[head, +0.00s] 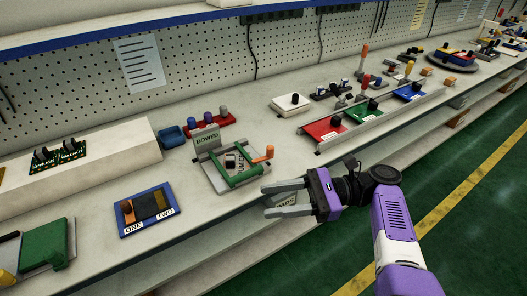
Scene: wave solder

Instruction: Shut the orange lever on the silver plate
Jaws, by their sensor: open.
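The silver plate (213,179) lies on the bench left of centre in the head view. It carries a green frame (240,179) with small dark parts inside and an upright sign reading BOWED at its back. The orange lever (263,155) is at the right end of the plate, by the end of a green bar, and its handle sticks out to the right. My gripper (268,199) is open and empty, with its grey fingers pointing left. In the picture it is just below and right of the lever, near the bench's front edge, apart from it.
A blue tray labelled ONE and TWO (121,224) lies to the left. Red, green and blue plates (323,130) lie to the right. Bench space between the plate and the red plate is clear.

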